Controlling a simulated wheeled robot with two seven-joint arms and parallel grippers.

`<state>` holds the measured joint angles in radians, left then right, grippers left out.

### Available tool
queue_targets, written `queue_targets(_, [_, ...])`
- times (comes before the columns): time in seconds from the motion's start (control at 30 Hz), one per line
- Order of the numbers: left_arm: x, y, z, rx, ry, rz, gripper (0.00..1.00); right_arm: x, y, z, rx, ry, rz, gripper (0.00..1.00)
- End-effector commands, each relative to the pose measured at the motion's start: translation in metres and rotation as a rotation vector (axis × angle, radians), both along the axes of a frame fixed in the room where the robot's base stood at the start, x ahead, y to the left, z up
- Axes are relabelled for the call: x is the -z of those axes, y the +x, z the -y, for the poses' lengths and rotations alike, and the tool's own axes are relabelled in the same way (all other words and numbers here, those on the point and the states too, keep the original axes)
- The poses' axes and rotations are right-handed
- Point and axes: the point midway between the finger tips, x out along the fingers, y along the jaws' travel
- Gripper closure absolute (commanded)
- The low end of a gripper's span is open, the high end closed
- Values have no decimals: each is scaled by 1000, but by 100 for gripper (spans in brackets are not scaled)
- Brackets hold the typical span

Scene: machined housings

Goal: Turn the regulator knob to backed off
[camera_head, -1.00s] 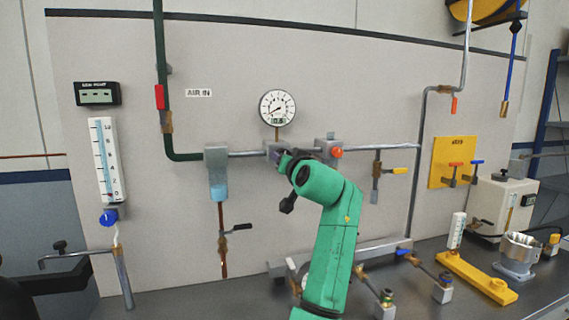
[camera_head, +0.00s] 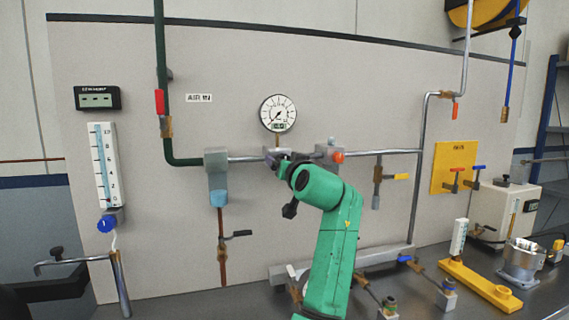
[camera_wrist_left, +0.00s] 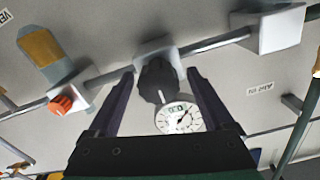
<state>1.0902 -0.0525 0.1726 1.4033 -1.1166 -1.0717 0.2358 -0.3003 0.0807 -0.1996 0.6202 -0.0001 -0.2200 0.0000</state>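The black regulator knob (camera_wrist_left: 158,80) sits between the two fingers of my left gripper (camera_wrist_left: 161,72) in the left wrist view, with a visible gap on each side. The fingers are apart. A pale mark on the knob points toward the gauge in that view. In the head view my green left arm reaches the regulator (camera_head: 272,154) on the silver pipe, and the wrist hides the knob. The round white pressure gauge (camera_head: 278,113) stands above the regulator; its needle points to the lower left. My right gripper is not in view.
An orange-red knob (camera_head: 338,157) on a grey block is just right of the regulator. A filter with a blue bowl (camera_head: 219,197) hangs to its left. A yellow-handled valve (camera_head: 397,176) is farther right. Fittings lie on the bench below.

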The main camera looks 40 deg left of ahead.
Motion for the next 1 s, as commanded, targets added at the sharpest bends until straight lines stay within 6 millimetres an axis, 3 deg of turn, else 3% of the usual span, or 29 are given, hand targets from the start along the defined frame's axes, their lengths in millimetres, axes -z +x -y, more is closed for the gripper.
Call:
queue_targets(0.27, [4, -8, 13, 2, 0, 0, 15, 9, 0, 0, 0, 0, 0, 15])
queue_targets(0.7, [4, -74, 108, 3, -3, 1, 15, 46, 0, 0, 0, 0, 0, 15])
queue_targets(1.0, [1, -83, 119, 0, -2, -1, 15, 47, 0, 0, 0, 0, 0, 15])
